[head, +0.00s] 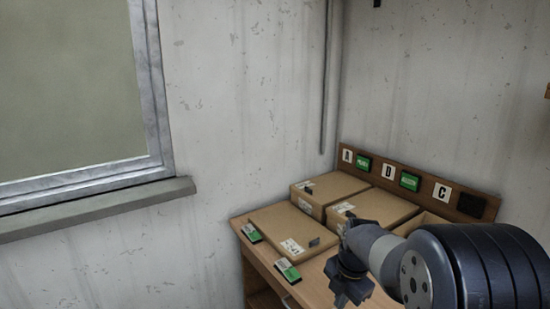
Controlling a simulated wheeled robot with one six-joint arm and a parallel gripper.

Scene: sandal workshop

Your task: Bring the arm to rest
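My arm reaches in from the lower right of the head view. My gripper (350,279) is at the arm's end, pointing down in front of the boxes and above the front part of the wooden table (318,270). Its fingers are dark and small, and I cannot tell whether they are open or shut. I see nothing clearly held in it.
Several cardboard boxes (279,227) stand on the table, one partly behind my arm. Green-and-white cards (287,270) lie along the front edge. A wooden board (454,200) with letters A, D, C stands behind. A window (80,90) with a sill is at left.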

